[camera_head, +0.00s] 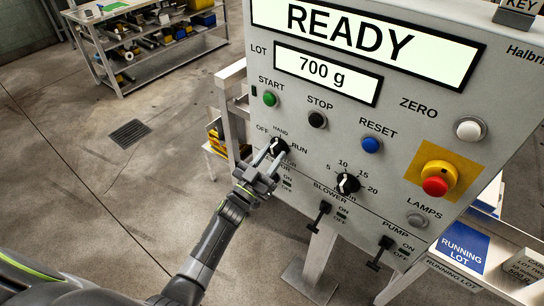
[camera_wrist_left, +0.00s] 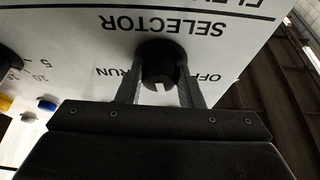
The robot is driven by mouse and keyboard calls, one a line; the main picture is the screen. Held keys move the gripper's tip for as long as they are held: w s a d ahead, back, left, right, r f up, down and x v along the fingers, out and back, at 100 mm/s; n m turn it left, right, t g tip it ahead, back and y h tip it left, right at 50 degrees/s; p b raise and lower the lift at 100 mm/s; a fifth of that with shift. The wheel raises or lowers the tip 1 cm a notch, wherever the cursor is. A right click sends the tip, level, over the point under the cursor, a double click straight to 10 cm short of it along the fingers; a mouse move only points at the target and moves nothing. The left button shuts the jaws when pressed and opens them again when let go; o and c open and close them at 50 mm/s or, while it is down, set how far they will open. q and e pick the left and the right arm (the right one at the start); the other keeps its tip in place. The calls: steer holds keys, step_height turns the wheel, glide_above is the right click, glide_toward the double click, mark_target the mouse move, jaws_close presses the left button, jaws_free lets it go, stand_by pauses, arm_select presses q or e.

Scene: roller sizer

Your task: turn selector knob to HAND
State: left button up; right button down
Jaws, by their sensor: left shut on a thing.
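The black selector knob (camera_head: 279,145) is on the grey control panel (camera_head: 408,150), with OFF on its left, HAND above and RUN on its right. My left gripper (camera_head: 272,157) reaches up to it from below, its two fingers closed on the knob's sides. In the left wrist view, where the panel appears upside down, the knob (camera_wrist_left: 160,62) sits between the fingers (camera_wrist_left: 158,84). A white mark on the knob points down in that picture, between OFF and RUN. The HAND label is hidden there. My right gripper is not in view.
Start (camera_head: 270,98), stop (camera_head: 317,119) and reset (camera_head: 371,145) buttons sit above and to the right of the knob. A dial (camera_head: 348,184), a red emergency button (camera_head: 435,186), and blower (camera_head: 319,213) and pump (camera_head: 380,252) switches are also on the panel.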

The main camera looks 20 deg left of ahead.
arm_select(q)
steer(key=shift+a+m+g+h, duration=0.1)
steer(key=shift+m+g+h, duration=0.4)
steer(key=shift+m, duration=1.2)
steer(key=shift+h, duration=0.4)
steer(key=o, duration=1)
steer(key=shift+c, duration=0.2)
steer(key=b+v, duration=0.4)
steer(key=v, duration=1.3)
steer(key=shift+b, duration=0.4)
steer(key=shift+s+a+f, duration=0.1)
steer(key=shift+f, duration=0.05)
